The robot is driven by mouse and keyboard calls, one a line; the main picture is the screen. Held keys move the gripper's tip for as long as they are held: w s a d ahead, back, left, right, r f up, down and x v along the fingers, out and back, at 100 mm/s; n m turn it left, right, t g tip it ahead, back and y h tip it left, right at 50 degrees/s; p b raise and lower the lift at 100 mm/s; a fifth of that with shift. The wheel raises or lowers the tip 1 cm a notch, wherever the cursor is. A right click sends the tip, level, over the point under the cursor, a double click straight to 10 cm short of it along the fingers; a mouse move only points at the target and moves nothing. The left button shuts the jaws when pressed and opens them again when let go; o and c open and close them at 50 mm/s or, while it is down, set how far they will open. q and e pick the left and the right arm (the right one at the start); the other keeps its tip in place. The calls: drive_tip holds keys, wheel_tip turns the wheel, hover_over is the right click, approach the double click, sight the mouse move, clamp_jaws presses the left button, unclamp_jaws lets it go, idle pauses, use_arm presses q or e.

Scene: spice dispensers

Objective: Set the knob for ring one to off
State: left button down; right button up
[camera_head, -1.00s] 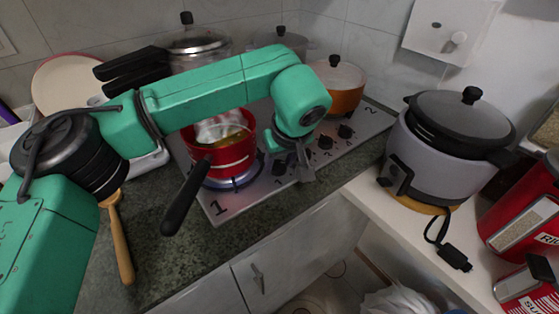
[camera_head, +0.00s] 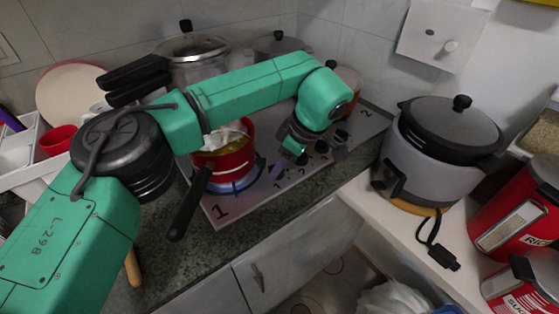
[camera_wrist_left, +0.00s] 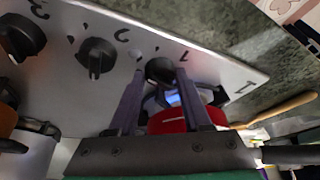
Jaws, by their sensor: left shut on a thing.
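The ring one knob (camera_wrist_left: 160,70) is a black round knob on the grey hob panel. In the left wrist view it sits between the fingertips of my left gripper (camera_wrist_left: 157,77), which is shut on it. In the head view my left gripper (camera_head: 283,164) is at the hob's front row of knobs and hides this knob. A blue flame burns on ring one (camera_head: 235,186) under a red pot (camera_head: 228,163); the flame (camera_wrist_left: 173,98) also shows in the left wrist view. My right gripper is not in view.
Another black knob (camera_wrist_left: 96,57) is close beside the gripped one. The pot's long black handle (camera_head: 190,204) sticks out over the hob's front edge. A grey cooker (camera_head: 433,160) stands on the white counter at right. Tall lidded pots (camera_head: 193,62) stand at the back.

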use_arm(q)
drive_tip(key=n+g+p, duration=0.1)
drive_tip(key=n, duration=0.1)
drive_tip(key=n+p, duration=0.1)
drive_tip(key=n, duration=0.1)
drive_tip(key=shift+w+r+n+g, duration=0.2)
drive_tip(key=shift+n+g, duration=0.1)
drive_tip(key=shift+g, duration=0.1)
drive_tip(key=shift+w+f+n+g+p, duration=0.15)
drive_tip(key=shift+n+g+p, duration=0.55)
drive_tip(key=shift+n, duration=1.2)
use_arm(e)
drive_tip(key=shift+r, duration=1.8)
use_arm(q)
drive_tip(key=shift+c, duration=1.8)
unclamp_jaws()
